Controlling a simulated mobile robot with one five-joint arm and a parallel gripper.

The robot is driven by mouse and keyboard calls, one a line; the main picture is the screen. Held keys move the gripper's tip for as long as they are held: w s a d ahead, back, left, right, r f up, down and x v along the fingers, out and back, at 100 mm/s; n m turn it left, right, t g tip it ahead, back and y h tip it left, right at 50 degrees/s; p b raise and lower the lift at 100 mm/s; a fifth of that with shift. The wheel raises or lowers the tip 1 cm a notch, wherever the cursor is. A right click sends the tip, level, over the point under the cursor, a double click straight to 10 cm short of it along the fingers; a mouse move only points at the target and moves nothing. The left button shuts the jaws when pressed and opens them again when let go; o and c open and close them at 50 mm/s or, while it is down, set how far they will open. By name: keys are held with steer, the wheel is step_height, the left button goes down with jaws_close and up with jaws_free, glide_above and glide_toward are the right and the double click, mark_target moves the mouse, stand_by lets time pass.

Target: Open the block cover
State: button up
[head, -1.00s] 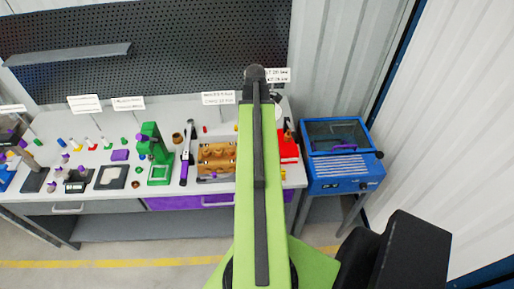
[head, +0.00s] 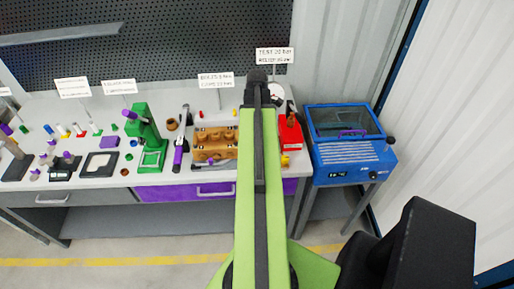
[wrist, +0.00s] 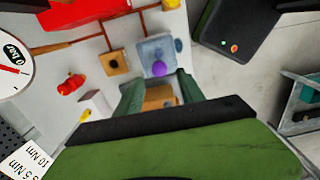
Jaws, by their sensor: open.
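In the wrist view, a small grey-blue box-like cover with a purple knob (wrist: 158,60) lies on the pale bench top; it may be the block cover. It looks shut. My gripper (wrist: 158,82) is open, its two green fingers pointing toward this cover from below in the picture. A tan block (wrist: 160,97) shows between the fingers, and I cannot tell its height relative to them. Nothing is seen held. In the head view, my green arm hides my gripper and that part of the bench.
Around the cover are a tan square with a dark hole (wrist: 117,62), a red fitting (wrist: 71,84), a red body (wrist: 82,10) and a gauge (wrist: 12,68). In the head view, a brown block (head: 214,143) and a blue lidded machine (head: 350,150) flank my arm.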

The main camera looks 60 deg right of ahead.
step_height(320, 180, down, 4)
steer(key=b, duration=0.3)
steer(key=shift+f, duration=0.25)
steer(key=shift+r, duration=0.1)
jaws_close()
stand_by(0.9)
